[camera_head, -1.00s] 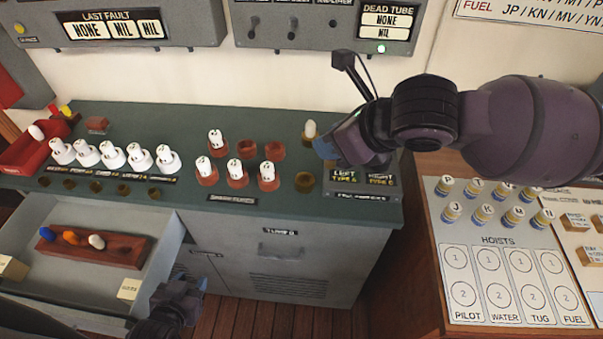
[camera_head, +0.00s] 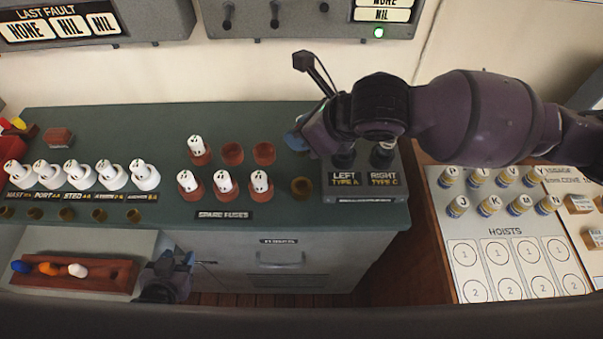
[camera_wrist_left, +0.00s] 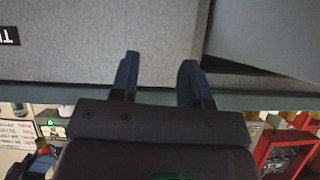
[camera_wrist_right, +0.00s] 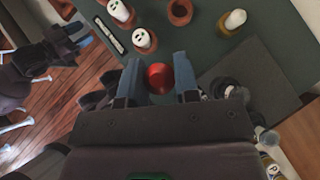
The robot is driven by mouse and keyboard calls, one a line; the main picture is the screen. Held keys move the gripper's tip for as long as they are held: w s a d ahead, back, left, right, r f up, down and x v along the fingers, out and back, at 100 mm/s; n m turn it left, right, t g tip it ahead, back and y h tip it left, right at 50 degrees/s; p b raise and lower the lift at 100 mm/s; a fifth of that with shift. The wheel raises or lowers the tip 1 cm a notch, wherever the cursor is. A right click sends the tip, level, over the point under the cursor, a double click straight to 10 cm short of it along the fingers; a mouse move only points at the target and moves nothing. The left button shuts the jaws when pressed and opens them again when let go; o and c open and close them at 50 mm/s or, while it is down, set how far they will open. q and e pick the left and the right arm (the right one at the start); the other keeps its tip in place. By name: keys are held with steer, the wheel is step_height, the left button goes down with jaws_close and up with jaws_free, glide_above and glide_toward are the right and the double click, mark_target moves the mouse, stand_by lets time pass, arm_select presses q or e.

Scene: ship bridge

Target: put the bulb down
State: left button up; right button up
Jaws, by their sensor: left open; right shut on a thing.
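A small red bulb (camera_wrist_right: 159,78) sits between the two fingers of my right gripper (camera_wrist_right: 158,85), which is shut on it, in the right wrist view. In the head view my right gripper (camera_head: 300,138) is above the back right of the green counter, and the bulb is hidden there. My left gripper (camera_wrist_left: 158,75) is open and empty; in the head view it is low beside the open drawer (camera_head: 165,262). A wooden rack (camera_head: 118,277) in the drawer holds a blue, an orange and a white bulb.
A grey box with LEFT and RIGHT labels (camera_head: 362,190) is beside my right gripper. White fuses in red holders (camera_head: 223,184) stand to the left. A board of labelled pieces (camera_head: 480,215) is at right.

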step_height(320, 180, down, 13)
steer(key=shift+f+p, duration=0.2)
steer(key=shift+p, duration=0.25)
steer(key=shift+f, duration=0.15)
steer(key=o, duration=0.9)
steer(key=v, duration=1.2)
steer(key=shift+b, duration=0.45)
